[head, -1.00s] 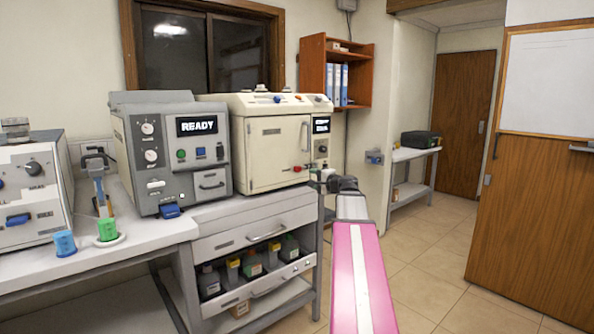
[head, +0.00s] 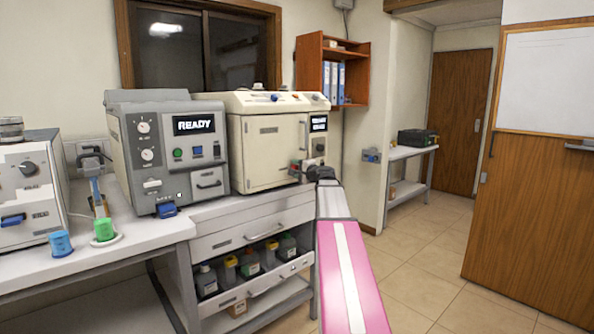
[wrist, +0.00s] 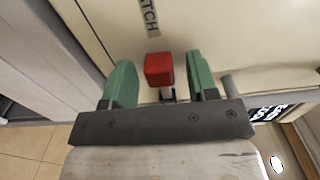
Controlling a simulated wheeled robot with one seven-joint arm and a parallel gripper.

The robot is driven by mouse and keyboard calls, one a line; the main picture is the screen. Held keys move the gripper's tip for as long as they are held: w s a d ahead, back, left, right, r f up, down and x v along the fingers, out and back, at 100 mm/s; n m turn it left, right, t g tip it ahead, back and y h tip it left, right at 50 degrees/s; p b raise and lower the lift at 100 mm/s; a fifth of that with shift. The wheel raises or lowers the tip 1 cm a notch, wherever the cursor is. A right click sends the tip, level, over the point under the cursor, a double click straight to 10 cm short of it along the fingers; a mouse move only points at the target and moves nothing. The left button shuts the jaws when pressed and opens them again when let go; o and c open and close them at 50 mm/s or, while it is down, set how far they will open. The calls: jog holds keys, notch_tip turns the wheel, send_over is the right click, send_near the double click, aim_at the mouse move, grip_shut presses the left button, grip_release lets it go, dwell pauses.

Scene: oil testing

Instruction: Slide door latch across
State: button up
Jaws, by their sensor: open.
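The red latch knob (wrist: 159,70) sits on the cream door of the beige oven-like machine (head: 262,150). In the wrist view the knob lies between the two green fingers of my gripper (wrist: 162,84), which are spread apart with a gap on each side of it. A dark label ending in "TCH" (wrist: 149,17) is on the door just beyond the knob. In the head view my gripper (head: 300,168) is at the lower right of the door and largely hides the latch. The door looks closed.
The machine's control panel with a lit display (head: 319,124) is just to the right. A grey tester reading READY (head: 175,150) stands to the left. The tiled floor (head: 420,250) to the right is clear.

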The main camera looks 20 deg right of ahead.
jog(key=shift+c, duration=0.3)
grip_shut()
jog(key=d, duration=0.1)
jog(key=w+d, duration=0.1)
jog(key=d, duration=0.1)
jog(key=shift+w+d, duration=0.2)
jog(key=shift+d, duration=0.05)
jog(key=shift+o, duration=0.3)
grip_release()
jog(key=shift+d, duration=0.1)
jog(key=shift+s, duration=0.1)
jog(key=v, duration=1)
jog(key=shift+s, duration=0.3)
